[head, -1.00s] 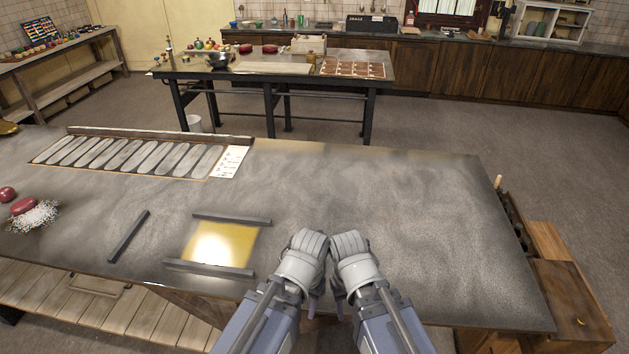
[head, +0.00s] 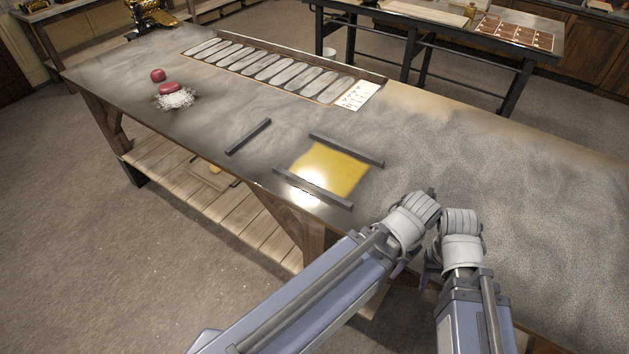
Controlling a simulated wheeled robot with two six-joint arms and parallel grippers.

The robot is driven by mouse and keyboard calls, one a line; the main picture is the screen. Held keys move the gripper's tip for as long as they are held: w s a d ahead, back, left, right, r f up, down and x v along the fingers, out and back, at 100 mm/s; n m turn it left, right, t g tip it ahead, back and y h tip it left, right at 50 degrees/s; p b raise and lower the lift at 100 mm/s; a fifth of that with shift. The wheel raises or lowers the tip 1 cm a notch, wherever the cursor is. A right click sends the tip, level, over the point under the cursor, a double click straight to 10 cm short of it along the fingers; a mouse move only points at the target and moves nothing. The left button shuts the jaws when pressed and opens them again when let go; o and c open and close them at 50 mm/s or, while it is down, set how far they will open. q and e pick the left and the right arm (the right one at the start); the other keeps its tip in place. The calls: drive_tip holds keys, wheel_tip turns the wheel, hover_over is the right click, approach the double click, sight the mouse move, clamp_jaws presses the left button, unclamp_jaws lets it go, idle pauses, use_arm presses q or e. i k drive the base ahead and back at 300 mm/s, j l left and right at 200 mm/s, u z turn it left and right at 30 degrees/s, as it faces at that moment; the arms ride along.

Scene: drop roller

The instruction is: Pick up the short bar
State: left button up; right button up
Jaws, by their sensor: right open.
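The short bar (head: 248,136) is a dark grey strip lying alone on the table, left of a yellow slab. Two longer dark bars, the far one (head: 346,149) and the near one (head: 304,188), lie along opposite edges of the yellow slab (head: 332,170). My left gripper (head: 420,207) is over the table's near edge, right of the slab and well apart from the short bar. My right gripper (head: 461,221) is just to its right, open and apart from all bars. The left gripper's fingers are mostly hidden by its own wrist.
A tray of grey oval moulds (head: 262,67) and a white card (head: 355,96) lie along the back. Table around the short bar is clear.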

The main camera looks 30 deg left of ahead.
sight(252, 132)
drive_tip(key=j+u, duration=0.15)
drive_tip(key=u, duration=0.3)
drive_tip(key=j+u, duration=0.15)
drive_tip(key=u, duration=0.3)
drive_tip(key=i+j+u, duration=0.1)
drive_tip(key=u, duration=0.35)
drive_tip(key=i, duration=0.45)
